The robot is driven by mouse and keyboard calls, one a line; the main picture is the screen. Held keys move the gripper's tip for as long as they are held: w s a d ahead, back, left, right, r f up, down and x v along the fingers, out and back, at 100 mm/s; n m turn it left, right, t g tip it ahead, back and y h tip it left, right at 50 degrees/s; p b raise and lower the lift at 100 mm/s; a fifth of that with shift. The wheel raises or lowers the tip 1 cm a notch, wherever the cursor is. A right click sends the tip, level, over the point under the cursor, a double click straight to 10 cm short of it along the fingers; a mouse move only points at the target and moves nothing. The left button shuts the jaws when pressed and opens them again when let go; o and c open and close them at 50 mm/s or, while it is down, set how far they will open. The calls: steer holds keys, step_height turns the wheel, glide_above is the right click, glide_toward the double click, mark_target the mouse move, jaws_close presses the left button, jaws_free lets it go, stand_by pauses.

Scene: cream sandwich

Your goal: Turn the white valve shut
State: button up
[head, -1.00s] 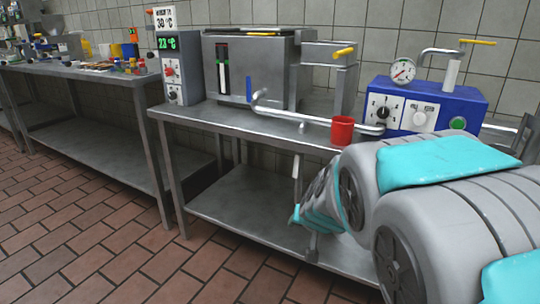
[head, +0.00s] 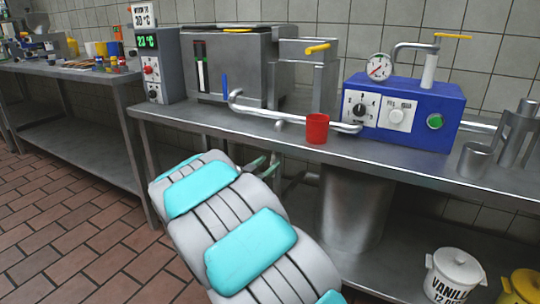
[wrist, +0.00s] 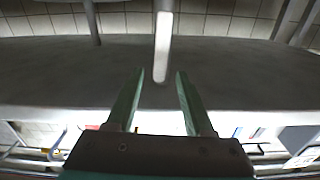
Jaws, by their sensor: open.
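My gripper (head: 264,165) is open just below the front edge of the steel table in the head view, partly hidden behind my arm. In the wrist view its two green fingers (wrist: 158,85) are spread. A pale upright bar with a rounded end (wrist: 163,45) shows between and just beyond the fingertips, with no visible contact. I cannot tell whether this bar is the white valve.
The steel table (head: 420,167) carries a red cup (head: 317,128) near its front edge and a bent metal pipe (head: 290,117). A white vanilla tub (head: 453,275) stands below at the right. Red tiled floor (head: 100,235) is clear at the left.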

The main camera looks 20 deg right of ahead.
mark_target(274, 158)
steer(key=shift+x, duration=3.6)
jaws_close()
